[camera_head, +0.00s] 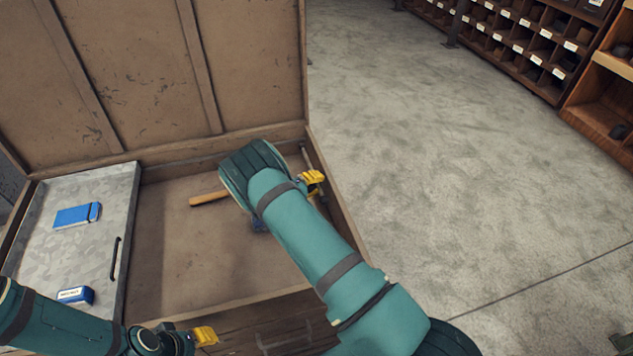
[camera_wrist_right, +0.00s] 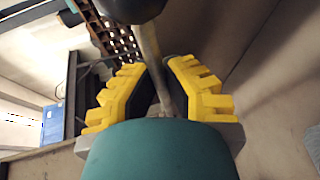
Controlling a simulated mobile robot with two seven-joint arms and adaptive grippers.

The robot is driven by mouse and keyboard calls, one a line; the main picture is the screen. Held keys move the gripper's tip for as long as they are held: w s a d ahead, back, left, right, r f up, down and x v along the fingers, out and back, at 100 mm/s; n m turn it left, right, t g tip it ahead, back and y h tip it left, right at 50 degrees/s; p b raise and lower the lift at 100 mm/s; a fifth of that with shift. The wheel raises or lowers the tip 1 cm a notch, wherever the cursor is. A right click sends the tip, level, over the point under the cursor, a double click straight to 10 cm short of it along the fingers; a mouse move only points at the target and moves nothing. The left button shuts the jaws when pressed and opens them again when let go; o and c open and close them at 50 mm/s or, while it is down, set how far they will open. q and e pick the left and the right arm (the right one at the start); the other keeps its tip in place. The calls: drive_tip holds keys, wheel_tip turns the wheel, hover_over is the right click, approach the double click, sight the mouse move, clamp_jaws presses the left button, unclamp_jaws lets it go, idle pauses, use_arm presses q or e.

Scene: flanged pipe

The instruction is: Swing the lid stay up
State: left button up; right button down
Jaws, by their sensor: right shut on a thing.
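The lid stay (camera_head: 304,153) is a thin rod along the right inner wall of an open wooden chest, partly hidden by my right gripper (camera_head: 313,181). In the right wrist view the stay (camera_wrist_right: 150,50) runs as a grey rod between the yellow fingers of my right gripper (camera_wrist_right: 164,95), which is shut on it. The chest's lid (camera_head: 255,60) stands open and upright at the back. My left gripper (camera_head: 205,336) is at the bottom, in front of the chest, away from the stay; its fingertips are too small to judge.
A grey sliding tray (camera_head: 50,245) with a black handle covers the chest's left part. It carries a blue book-like item (camera_head: 77,215) and a small blue-and-white box (camera_head: 75,295). A wooden handle (camera_head: 207,198) lies in the chest. Open floor and shelves (camera_head: 510,35) are to the right.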

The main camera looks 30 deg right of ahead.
drive_tip(key=shift+r, duration=0.6)
drive_tip(key=r+n, duration=0.1)
drive_tip(key=r, duration=0.1)
drive_tip(key=w+r+n+g+y+p, duration=0.1)
drive_tip(key=r, duration=0.1)
drive_tip(key=w+r+n+g+p, duration=0.1)
drive_tip(key=r, duration=0.2)
drive_tip(key=shift+w+d+n, duration=0.1)
drive_tip(key=shift+d+n, duration=0.2)
drive_tip(key=shift+d, duration=0.05)
drive_tip(key=shift+w+d+r+n+g+y, duration=0.1)
drive_tip(key=shift+w+r+n+g+y, duration=0.2)
drive_tip(key=shift+r, duration=0.2)
drive_tip(key=shift+w+d+r+n+g+y, duration=0.1)
drive_tip(key=shift+w+r+n+g, duration=0.15)
drive_tip(key=shift+w+r, duration=0.2)
drive_tip(key=shift+r, duration=0.1)
drive_tip(key=c, duration=1)
unclamp_jaws()
drive_tip(key=v, duration=1.2)
drive_tip(key=shift+s, duration=0.15)
